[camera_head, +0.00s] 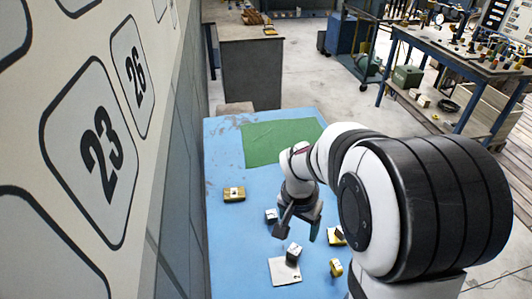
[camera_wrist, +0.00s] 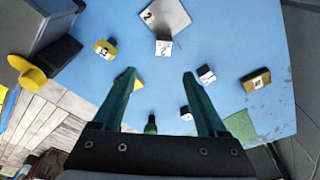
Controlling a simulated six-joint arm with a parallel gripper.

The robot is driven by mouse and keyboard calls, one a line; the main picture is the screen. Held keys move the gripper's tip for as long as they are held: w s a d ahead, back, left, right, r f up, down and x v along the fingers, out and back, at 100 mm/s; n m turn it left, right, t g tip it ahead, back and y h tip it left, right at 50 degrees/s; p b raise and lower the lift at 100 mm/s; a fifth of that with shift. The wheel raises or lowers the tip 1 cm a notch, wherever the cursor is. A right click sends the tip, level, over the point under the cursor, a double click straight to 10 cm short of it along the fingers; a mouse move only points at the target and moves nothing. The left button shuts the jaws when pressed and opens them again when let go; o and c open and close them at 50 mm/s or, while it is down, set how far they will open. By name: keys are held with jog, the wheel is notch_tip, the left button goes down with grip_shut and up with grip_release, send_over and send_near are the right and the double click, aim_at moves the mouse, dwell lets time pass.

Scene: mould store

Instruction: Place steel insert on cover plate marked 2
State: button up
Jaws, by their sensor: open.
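The cover plate (camera_head: 283,274) is a flat pale square on the blue table; in the wrist view the plate (camera_wrist: 172,14) shows a black 2. A small grey-white cube (camera_head: 293,253), which looks like the steel insert, overlaps the plate's far corner. In the wrist view this cube (camera_wrist: 163,48) covers the plate's near corner and bears dark marks, one like a 2. I cannot tell whether it rests fully on the plate. My gripper (camera_head: 298,235) is open and empty, above the table just beyond the cube. Its two fingers (camera_wrist: 159,75) stand apart with the cube ahead between them.
Another pale cube (camera_head: 271,215) and a yellow block (camera_head: 234,194) lie to the left. Yellow blocks (camera_head: 336,268) lie right of the plate, one (camera_head: 337,237) close to my arm. A further cube (camera_wrist: 186,113) shows near the right finger. A green mat (camera_head: 275,143) covers the far end.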

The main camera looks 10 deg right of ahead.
aim_at(295, 249)
jog(key=f, duration=0.4)
jog(key=w+f, duration=0.1)
jog(key=f, duration=0.8)
jog(key=shift+w+d+f, duration=0.1)
jog(key=shift+w+d, duration=0.1)
jog(key=shift+d, duration=0.05)
grip_shut()
